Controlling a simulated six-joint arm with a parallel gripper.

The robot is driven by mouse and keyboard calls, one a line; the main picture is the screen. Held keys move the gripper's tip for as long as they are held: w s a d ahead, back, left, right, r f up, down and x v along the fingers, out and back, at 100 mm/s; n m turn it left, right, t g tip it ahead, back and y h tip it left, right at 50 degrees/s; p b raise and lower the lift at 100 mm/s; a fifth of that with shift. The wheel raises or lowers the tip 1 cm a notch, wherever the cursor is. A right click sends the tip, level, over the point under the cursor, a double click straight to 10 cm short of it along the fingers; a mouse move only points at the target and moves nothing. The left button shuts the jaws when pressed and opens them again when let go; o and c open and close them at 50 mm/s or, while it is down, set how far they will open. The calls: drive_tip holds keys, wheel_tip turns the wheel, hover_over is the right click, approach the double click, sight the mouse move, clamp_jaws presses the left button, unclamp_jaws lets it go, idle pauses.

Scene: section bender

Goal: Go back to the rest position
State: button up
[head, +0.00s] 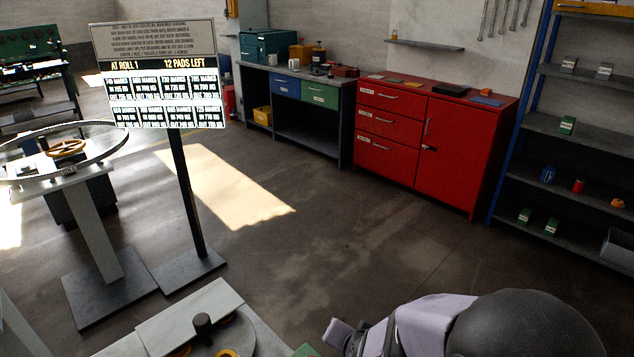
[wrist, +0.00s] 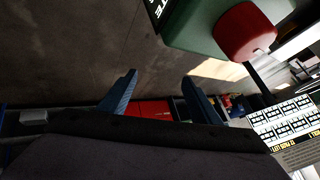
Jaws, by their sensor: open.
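My gripper (wrist: 160,77) shows in the wrist view as two blue fingers set well apart, with nothing between them. Dark floor and, farther off, the red cabinet (wrist: 152,110) show past the fingers. A green box with a large red button (wrist: 245,32) is close at the upper right of the wrist view, apart from the fingers. In the head view my arm is at the bottom right; its fingers cannot be made out there.
A sign board (head: 160,75) stands on a post at the left, beside a round ring stand (head: 95,225). A machine top (head: 195,320) is at the bottom. A red cabinet (head: 460,150), a workbench (head: 345,135) and shelving (head: 575,135) line the back. The middle floor is clear.

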drive_tip(key=s+d+f+n+g+b, duration=0.1)
drive_tip(key=s+d+n+g, duration=0.2)
drive_tip(key=s, duration=0.5)
drive_tip(key=s+d+f+n+g+b, duration=0.1)
drive_tip(key=s+d+g, duration=0.3)
drive_tip(key=s, duration=0.4)
drive_tip(key=shift+s+d+f+n+g+h+b, duration=0.3)
drive_tip(key=shift+s+d+n+g, duration=0.15)
drive_tip(key=shift+n, duration=0.45)
